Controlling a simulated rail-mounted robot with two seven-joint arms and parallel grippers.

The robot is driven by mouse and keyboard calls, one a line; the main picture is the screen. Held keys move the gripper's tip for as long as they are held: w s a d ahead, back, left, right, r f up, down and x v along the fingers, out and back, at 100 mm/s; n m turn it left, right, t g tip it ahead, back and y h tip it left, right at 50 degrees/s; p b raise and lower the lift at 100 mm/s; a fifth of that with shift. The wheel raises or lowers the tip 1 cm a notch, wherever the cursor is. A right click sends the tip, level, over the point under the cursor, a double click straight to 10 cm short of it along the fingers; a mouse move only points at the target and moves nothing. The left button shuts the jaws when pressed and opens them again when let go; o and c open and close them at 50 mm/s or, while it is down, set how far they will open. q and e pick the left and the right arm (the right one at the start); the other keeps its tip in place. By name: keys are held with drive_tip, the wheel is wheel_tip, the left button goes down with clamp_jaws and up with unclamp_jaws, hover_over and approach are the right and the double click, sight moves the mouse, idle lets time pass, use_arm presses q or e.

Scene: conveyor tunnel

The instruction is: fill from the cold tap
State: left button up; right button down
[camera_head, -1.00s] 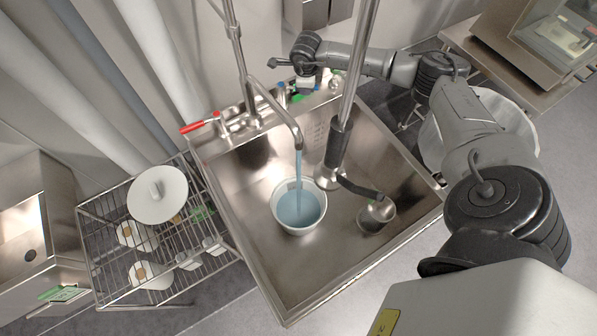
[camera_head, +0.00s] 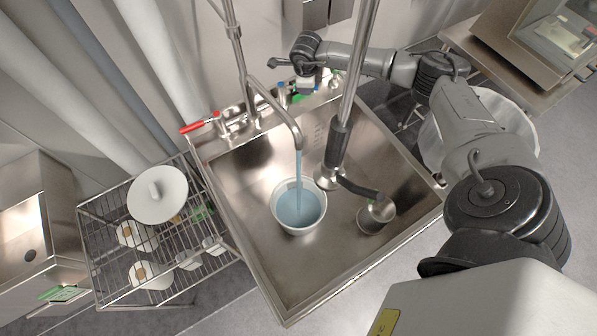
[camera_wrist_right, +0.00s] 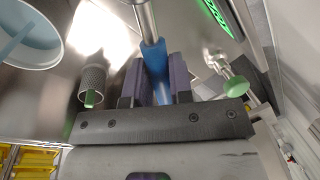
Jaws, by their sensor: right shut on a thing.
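A white round container (camera_head: 276,219) stands in the steel sink (camera_head: 262,258) in the head view. Blue water (camera_head: 300,205) lies in it, its surface below the rim. A stream (camera_head: 298,170) runs from the steel spout (camera_head: 291,124) into the container. The container also shows at the top left of the right wrist view (camera_wrist_right: 56,58), cut by the frame edge. My right gripper (camera_wrist_right: 158,72) is shut on the blue tap handle (camera_wrist_right: 155,58). In the head view the gripper is partly hidden at the back of the sink. My left gripper is not in view.
A red tap lever (camera_head: 198,126) points left. A hanging spray pipe (camera_head: 339,140) and a steel cup-like fitting (camera_head: 376,215) are right of the container. A wire rack (camera_head: 105,235) with white dishes stands left. In the wrist view, a green-ended valve (camera_wrist_right: 234,84) is close right of the gripper.

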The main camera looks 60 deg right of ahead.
drive_tip(key=shift+w+d+f+n+b, duration=0.15)
drive_tip(key=shift+d+n+b, duration=0.05)
drive_tip(key=shift+n+b, duration=0.15)
drive_tip(key=n+b, duration=0.1)
drive_tip(key=w+d+n, duration=0.1)
drive_tip(key=n, duration=0.1)
drive_tip(key=w+d+n+b, duration=0.1)
drive_tip(key=n, duration=0.1)
drive_tip(key=shift+w+d+t+y+b, duration=0.15)
drive_tip(key=shift+d+t+y+b, duration=0.1)
drive_tip(key=shift+t+y+b, duration=0.15)
